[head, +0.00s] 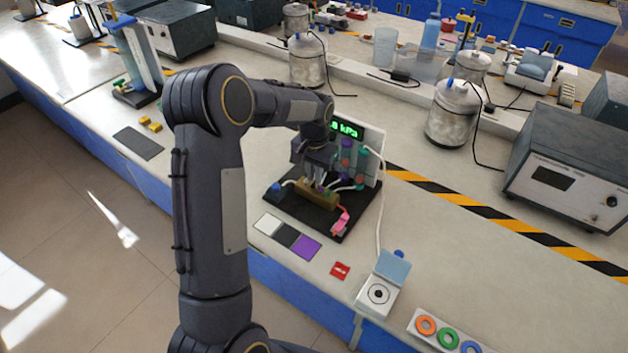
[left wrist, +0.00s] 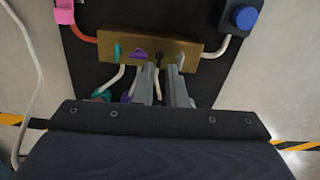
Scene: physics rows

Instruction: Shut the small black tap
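The small black tap (left wrist: 159,56) sits on the brass manifold block (left wrist: 104,44), between a purple tap (left wrist: 138,54) and a pale grey tap (left wrist: 181,61). A teal tap (left wrist: 117,51) is farther left. My left gripper (left wrist: 160,70) points at the block, its two fingers apart, one on either side of the black tap. Contact with the tap cannot be made out. In the head view my left gripper (head: 317,181) is over the brass block (head: 322,198) and hides most of the taps. My right gripper is not in view.
The block is on a black base (head: 285,213) with a green-lit kPa display (head: 346,130) behind it. White tubes, a pink clip (head: 340,222) and a blue knob (head: 276,189) surround it. A white box with an open lid (head: 377,295) stands nearer the front.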

